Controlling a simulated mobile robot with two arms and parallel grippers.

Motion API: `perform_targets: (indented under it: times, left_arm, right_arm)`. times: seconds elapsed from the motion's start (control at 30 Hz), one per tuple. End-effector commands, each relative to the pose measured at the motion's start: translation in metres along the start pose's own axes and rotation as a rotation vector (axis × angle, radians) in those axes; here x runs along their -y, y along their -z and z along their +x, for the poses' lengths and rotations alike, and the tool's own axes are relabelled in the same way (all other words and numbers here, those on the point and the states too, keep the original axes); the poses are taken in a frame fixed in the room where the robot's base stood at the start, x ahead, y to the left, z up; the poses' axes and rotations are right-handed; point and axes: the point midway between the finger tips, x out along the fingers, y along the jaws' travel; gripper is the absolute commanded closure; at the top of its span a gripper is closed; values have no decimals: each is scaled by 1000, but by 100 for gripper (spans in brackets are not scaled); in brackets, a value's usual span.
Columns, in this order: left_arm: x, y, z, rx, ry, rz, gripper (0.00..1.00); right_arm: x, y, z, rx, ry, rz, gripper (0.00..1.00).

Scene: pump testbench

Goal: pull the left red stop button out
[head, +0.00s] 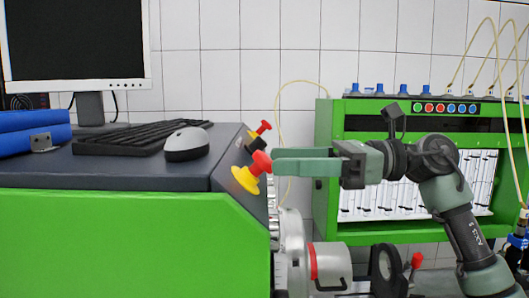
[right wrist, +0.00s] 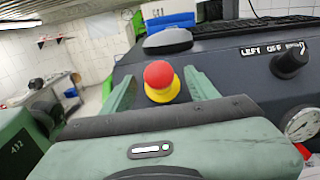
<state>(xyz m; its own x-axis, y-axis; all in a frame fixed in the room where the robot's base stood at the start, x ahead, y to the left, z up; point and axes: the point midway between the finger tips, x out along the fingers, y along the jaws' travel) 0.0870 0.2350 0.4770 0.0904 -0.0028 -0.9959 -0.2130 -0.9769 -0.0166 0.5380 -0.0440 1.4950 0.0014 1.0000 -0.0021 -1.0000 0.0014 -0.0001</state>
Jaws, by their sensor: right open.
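The near stop button, a red mushroom cap (head: 261,161) on a yellow collar (head: 245,180), sticks out from the slanted console face in the head view. A second red-and-yellow button (head: 264,127) is farther back on that face. My right gripper (head: 274,162) is open, its green fingers pointing left with tips at the near cap's edge. In the right wrist view the red cap (right wrist: 158,74) and its yellow collar (right wrist: 162,91) appear between the two spread fingers. I cannot tell whether a finger touches the cap. My left gripper is not in view.
A keyboard (head: 140,138) and mouse (head: 186,145) lie on the console top, with a monitor (head: 75,45) behind. A black knob (right wrist: 290,62) and a gauge (right wrist: 302,124) are on the console's face. A green test cabinet (head: 324,150) stands behind my right arm.

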Motion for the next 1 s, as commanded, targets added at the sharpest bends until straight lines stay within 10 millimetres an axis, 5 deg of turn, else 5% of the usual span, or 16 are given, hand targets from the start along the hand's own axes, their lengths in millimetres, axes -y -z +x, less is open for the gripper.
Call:
perform_targets:
  times: [0.23,0.6,0.8,1.0]
  left_arm:
    - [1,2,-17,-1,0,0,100]
    - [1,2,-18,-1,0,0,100]
    - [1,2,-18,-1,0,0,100]
    - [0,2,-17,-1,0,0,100]
  right_arm:
    - [0,-2,33,2,-2,2,41]
    - [0,0,40,2,-1,2,41]
    - [0,0,40,3,0,2,96]
    - [0,-1,39,3,1,1,100]
